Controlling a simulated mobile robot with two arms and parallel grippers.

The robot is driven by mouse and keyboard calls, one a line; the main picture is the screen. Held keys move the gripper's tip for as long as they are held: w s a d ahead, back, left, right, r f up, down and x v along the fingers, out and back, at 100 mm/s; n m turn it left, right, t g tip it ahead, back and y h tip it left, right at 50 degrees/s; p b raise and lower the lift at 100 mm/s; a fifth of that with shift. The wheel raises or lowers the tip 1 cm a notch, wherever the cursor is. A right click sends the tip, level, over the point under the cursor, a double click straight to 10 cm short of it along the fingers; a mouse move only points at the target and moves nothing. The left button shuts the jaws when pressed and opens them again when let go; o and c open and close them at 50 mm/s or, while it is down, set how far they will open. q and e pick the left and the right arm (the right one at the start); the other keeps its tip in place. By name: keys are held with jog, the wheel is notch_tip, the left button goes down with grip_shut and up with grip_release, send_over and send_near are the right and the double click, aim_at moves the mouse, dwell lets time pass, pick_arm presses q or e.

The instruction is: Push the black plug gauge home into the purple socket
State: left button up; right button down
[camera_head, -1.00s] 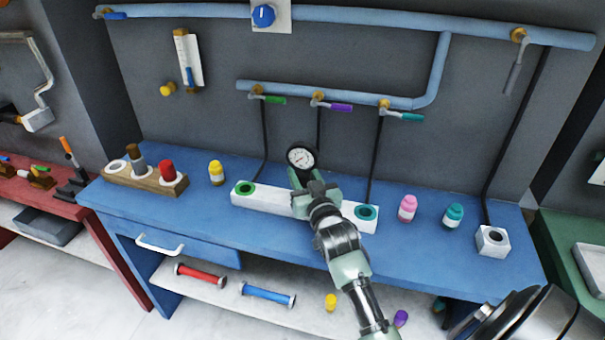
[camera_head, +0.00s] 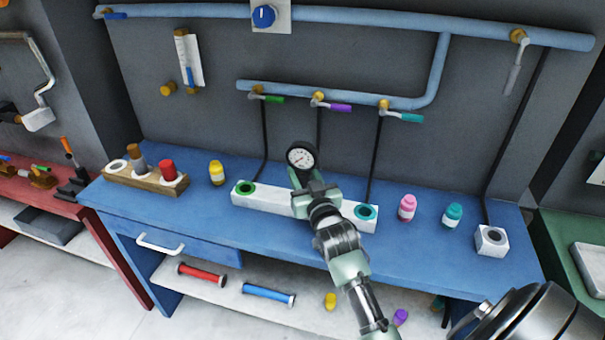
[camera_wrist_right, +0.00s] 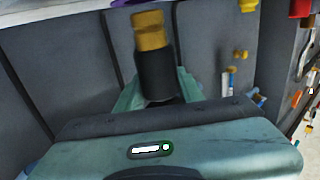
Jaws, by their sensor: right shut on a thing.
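The black plug gauge has a round white dial (camera_head: 301,157) with a black rim, facing the head camera. My right gripper (camera_head: 312,190) is shut on it, upright in front of the white block (camera_head: 270,203). In the right wrist view, which looks upside down, the gauge's black body (camera_wrist_right: 157,75) sits between the fingers and its brass end (camera_wrist_right: 149,30) points to the top edge. A sliver of the purple socket (camera_wrist_right: 125,3) shows just beyond that end. I cannot tell whether they touch. In the head view my gripper hides the purple socket. My left gripper is out of view.
The block's green socket (camera_head: 246,188) and teal socket (camera_head: 366,212) show on either side of my gripper. A yellow bottle (camera_head: 216,172), a wooden rack (camera_head: 143,180), pink (camera_head: 407,207) and teal (camera_head: 453,215) bottles stand on the blue bench. Pipes with valves run behind.

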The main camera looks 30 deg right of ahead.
aim_at(303, 186)
jog(key=shift+r, duration=0.1)
jog(key=shift+f+b, duration=1.05)
jog(key=shift+f, duration=1)
jog(key=shift+r, duration=0.1)
jog(key=shift+r+p, duration=1.55)
jog(key=shift+p, duration=0.3)
jog(key=shift+p, duration=0.6)
dwell(0.8)
jog(key=shift+f+b, duration=1)
jog(key=shift+f, duration=0.65)
jog(key=c, duration=1)
grip_release()
jog(key=shift+o, duration=0.9)
